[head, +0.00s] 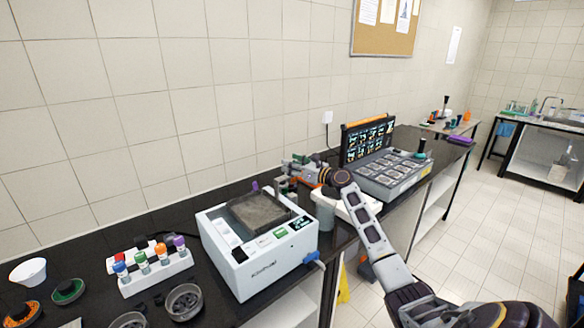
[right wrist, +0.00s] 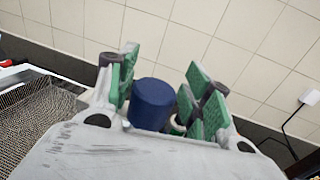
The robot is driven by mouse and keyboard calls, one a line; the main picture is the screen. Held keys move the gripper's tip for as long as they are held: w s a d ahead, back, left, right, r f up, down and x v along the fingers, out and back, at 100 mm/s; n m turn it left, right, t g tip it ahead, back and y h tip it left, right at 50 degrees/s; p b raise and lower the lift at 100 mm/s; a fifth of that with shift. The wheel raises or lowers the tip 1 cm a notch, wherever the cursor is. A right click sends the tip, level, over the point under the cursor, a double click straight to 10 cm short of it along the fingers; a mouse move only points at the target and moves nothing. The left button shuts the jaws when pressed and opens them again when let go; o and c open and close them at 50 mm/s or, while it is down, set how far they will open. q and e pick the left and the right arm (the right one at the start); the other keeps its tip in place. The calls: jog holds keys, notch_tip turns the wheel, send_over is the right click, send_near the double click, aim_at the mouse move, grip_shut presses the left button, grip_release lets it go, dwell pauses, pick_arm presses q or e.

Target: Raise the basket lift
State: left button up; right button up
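The white bath machine (head: 262,254) stands on the dark bench with a grey mesh basket (head: 258,212) in its top. The basket's mesh also shows at the left of the right wrist view (right wrist: 40,125). My right gripper (head: 296,172) is past the machine's back right corner, close above the bench. In the right wrist view its green-padded fingers (right wrist: 160,92) stand apart on either side of a dark blue round knob (right wrist: 152,104). The knob sits close to the pads; firm contact cannot be seen. The knob's lower part is hidden by the gripper body. My left gripper is out of view.
A rack of coloured-cap bottles (head: 155,270) and dark bowls (head: 184,301) stand left of the machine. A grey case with a raised screen lid (head: 392,172) stands to the right, behind my right arm. The tiled wall is close behind the bench.

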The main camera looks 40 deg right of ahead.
jog(key=shift+o, duration=0.5)
jog(key=shift+f, duration=0.35)
jog(key=shift+s+f, duration=0.1)
jog(key=shift+v, duration=0.9)
jog(key=v, duration=1)
jog(key=shift+r, duration=0.25)
jog(key=shift+f, duration=0.1)
